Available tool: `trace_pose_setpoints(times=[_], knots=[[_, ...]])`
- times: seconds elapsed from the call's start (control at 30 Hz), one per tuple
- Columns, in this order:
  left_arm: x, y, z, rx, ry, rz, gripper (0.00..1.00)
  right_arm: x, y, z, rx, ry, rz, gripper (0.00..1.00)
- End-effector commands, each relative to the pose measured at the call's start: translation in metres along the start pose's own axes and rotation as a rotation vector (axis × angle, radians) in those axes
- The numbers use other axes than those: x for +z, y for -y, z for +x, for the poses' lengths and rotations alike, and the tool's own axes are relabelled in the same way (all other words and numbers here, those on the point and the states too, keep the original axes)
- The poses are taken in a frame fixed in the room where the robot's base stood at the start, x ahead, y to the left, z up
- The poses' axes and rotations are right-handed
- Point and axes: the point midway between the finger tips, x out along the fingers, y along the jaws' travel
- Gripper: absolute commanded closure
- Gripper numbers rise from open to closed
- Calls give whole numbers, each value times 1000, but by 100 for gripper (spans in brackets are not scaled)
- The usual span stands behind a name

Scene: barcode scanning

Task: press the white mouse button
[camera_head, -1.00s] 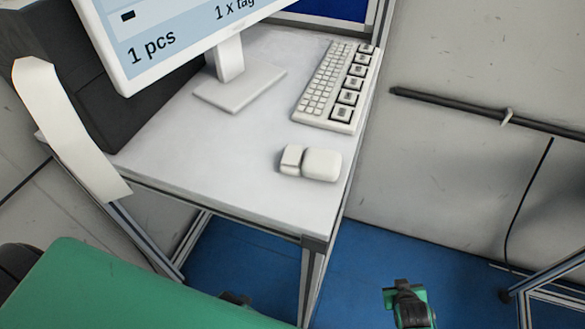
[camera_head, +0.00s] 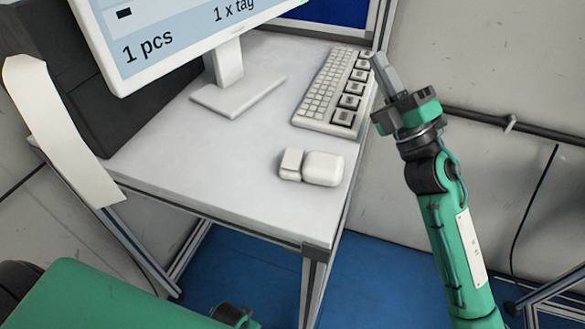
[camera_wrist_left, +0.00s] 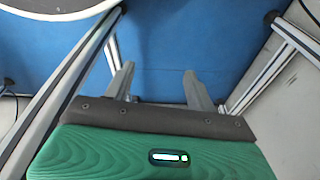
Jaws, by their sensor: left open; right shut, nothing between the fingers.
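The white mouse (camera_head: 311,167) lies on the light table near its right front edge, with a smaller button part at its left end. My right gripper (camera_head: 383,72) is shut and empty, raised beyond the table's right edge, right of the keyboard and up and to the right of the mouse. It does not touch the mouse. My left gripper (camera_wrist_left: 160,85) is open and empty in the left wrist view, over the blue floor.
A white keyboard (camera_head: 334,93) lies behind the mouse. A monitor on a white stand (camera_head: 236,92) is at the back left. The table top (camera_head: 215,165) is bare left of the mouse. A dark rail (camera_head: 480,125) runs along the wall at the right.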

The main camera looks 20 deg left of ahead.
Motion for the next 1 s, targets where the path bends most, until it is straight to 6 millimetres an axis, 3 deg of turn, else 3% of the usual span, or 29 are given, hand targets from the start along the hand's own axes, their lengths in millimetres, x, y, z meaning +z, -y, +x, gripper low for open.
trace_pose_setpoints(times=[0.03, 0.1, 0.2, 0.3, 0.43, 0.6, 0.8, 1.0], knots=[[1, -1, 3, 1, 0, -1, 44, -26, -22, 17, 38, -118, -87, 100], [2, -1, 6, 2, 2, -1, 44, -66, -45, 34, 78, -290, -218, 100], [5, -2, 12, 3, 4, -1, 44, -119, -65, 46, 114, -534, -412, 100], [9, -3, 19, 5, 9, -1, 44, -163, -70, 47, 124, -767, -610, 100], [15, -4, 31, 7, 14, -1, 44, -203, -62, 40, 103, -1056, -879, 100], [24, -6, 45, 9, 21, -1, 44, -218, -42, 25, 5, -1394, -1243, 100], [32, -8, 58, 11, 26, -1, 44, -197, -30, 17, -175, -1658, -1600, 100], [36, -8, 64, 12, 29, -1, 44, -177, -32, 17, -303, -1763, -1775, 100]])
